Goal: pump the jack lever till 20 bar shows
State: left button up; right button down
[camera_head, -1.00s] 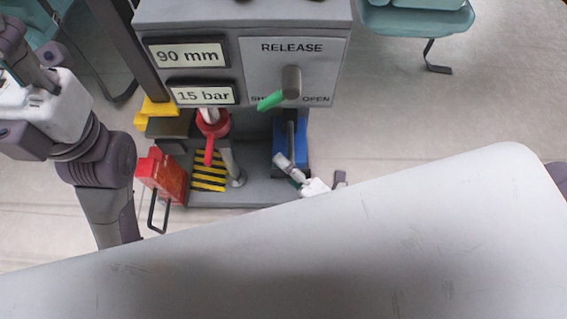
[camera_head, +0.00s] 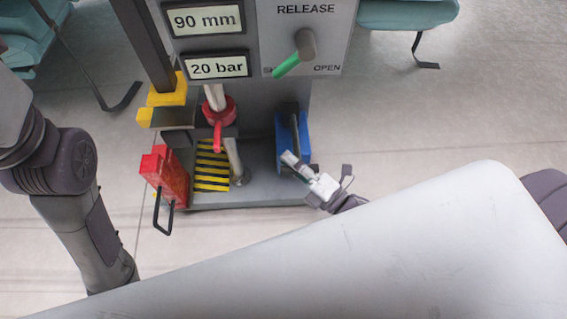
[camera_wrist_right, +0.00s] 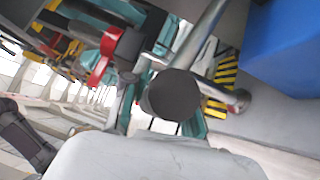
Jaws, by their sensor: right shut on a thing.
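The pressure display (camera_head: 217,66) reads 20 bar. My right gripper (camera_head: 291,160) is shut on the jack lever beside the blue pump block (camera_head: 304,134). In the right wrist view the lever's black round end (camera_wrist_right: 172,95) fills the middle, with a metal rod beyond it. The blue block also shows in the wrist view (camera_wrist_right: 292,42). The fingers largely hide the lever in the head view. My left arm stands at the left edge, its gripper out of view.
The height display (camera_head: 205,19) reads 90 mm. The green release handle (camera_head: 287,66) points down-left, away from OPEN. A red collar with a handle (camera_head: 218,118), a red box (camera_head: 164,175) and a striped plate (camera_head: 211,168) sit left of the block. My pale body covers the foreground.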

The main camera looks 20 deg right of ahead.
jog(key=shift+r, duration=0.1)
jog(key=c, duration=0.9)
grip_release()
jog(key=shift+d, duration=0.1)
jog(key=v, duration=1.2)
dwell(0.7)
